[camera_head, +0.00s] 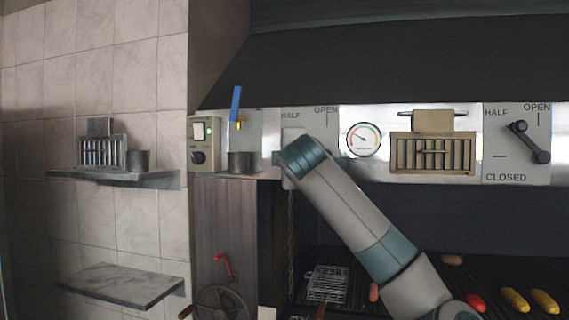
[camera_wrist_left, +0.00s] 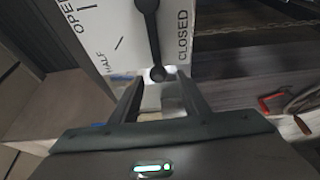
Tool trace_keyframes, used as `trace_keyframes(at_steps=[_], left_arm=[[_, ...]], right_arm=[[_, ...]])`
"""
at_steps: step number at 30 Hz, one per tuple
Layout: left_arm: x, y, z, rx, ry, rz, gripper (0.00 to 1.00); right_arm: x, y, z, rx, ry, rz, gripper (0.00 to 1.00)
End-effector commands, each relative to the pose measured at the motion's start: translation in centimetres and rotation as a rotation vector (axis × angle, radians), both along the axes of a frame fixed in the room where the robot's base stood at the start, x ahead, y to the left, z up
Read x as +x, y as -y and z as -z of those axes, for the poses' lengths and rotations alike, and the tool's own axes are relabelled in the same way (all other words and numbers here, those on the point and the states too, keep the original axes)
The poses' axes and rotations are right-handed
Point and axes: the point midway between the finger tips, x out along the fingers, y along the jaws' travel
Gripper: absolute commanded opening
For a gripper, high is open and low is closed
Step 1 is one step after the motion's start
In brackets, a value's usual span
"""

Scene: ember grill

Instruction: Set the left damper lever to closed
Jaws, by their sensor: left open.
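The left damper plate (camera_wrist_left: 105,28), white with OPEN, HALF and CLOSED marks, fills the upper middle of the left wrist view. Its black lever (camera_wrist_left: 152,40) runs from the top edge down to a round knob (camera_wrist_left: 158,74), lying between the HALF mark and the CLOSED word. My left gripper (camera_wrist_left: 161,86) is open, its fingers on either side of the knob end; whether they touch it I cannot tell. In the head view my arm covers most of the left plate (camera_head: 322,124) and its lever, and the left gripper is hidden. The right gripper is not in view.
The right damper plate (camera_head: 495,140) has its own black lever (camera_head: 530,142). Between the plates are a round gauge (camera_head: 364,139) and a slatted vent (camera_head: 432,153). A metal cup (camera_head: 242,162) and a blue-handled thing (camera_head: 235,103) are left of my wrist. Food lies on the grill below.

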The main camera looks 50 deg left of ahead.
Motion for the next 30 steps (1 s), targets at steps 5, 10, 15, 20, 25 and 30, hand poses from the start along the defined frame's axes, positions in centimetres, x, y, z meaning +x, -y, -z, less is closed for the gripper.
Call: trace_keyframes(at_steps=[5,10,15,20,25,30], left_arm=[[-2.1,3.1,0.4,0.000,0.004,0.003,0.42],[-4.2,5.9,0.4,0.000,0.004,0.002,0.42],[-6.0,8.3,0.3,-0.002,0.004,0.003,0.42],[-7.1,9.7,0.2,-0.001,0.000,0.001,0.42],[-7.6,10.4,0.0,-0.001,0.000,0.000,0.42],[-7.7,10.4,0.0,-0.002,0.000,0.000,0.42]], right_arm=[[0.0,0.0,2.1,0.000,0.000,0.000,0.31],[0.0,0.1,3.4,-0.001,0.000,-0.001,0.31],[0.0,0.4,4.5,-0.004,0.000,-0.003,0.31],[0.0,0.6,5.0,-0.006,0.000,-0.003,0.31],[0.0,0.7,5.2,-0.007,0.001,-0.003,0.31],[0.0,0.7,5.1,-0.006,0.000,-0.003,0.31]])
